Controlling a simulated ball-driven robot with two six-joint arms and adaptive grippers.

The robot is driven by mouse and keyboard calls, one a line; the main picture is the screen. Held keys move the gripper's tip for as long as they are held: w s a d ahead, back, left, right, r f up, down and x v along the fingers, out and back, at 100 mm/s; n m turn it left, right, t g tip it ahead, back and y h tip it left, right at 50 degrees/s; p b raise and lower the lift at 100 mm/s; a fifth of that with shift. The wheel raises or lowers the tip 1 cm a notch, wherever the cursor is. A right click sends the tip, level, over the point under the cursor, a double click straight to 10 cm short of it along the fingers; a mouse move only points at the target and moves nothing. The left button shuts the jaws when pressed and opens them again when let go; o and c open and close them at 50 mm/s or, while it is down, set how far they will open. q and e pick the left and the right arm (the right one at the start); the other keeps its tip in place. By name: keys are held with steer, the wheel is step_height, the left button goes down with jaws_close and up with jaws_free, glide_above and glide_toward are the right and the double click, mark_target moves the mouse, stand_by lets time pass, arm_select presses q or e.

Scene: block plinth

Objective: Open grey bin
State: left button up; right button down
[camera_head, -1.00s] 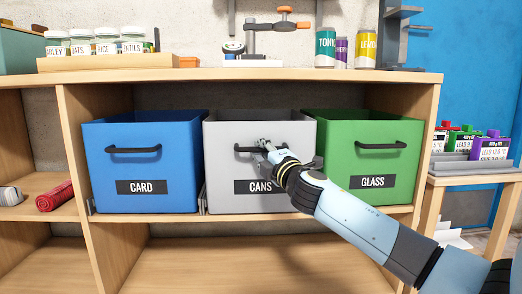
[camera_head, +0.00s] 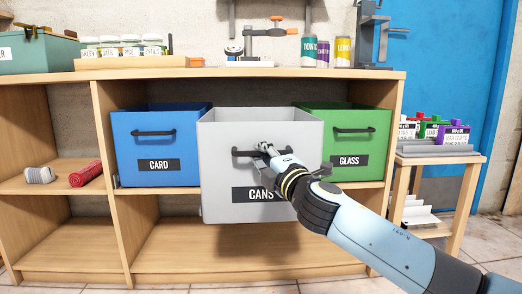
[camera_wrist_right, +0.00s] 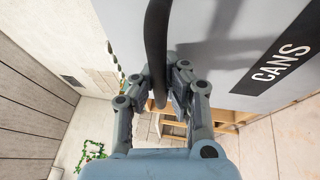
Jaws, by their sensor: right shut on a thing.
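The grey bin (camera_head: 222,170) labelled CANS stands out of the shelf between the blue and green bins, well forward of both. Its dark bar handle (camera_head: 243,153) is on the front face. My right gripper (camera_head: 265,149) is shut on the handle. In the right wrist view the dark handle (camera_wrist_right: 156,45) runs down between the two fingers (camera_wrist_right: 164,92), and the CANS label (camera_wrist_right: 280,58) shows at the right. My arm hides part of the label in the head view. My left gripper is not in view.
The blue CARD bin (camera_head: 158,150) is at the left and the green GLASS bin (camera_head: 352,142) at the right, both in the wooden shelf (camera_head: 240,74). A small side table (camera_head: 440,158) with coloured cartons stands at the right. Bare floor shows in front.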

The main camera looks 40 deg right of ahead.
steer(key=shift+s+a, duration=0.25)
steer(key=shift+s, duration=0.2)
steer(key=c, duration=1.3)
jaws_free()
steer(key=shift+c, duration=0.2)
steer(key=v, duration=1.2)
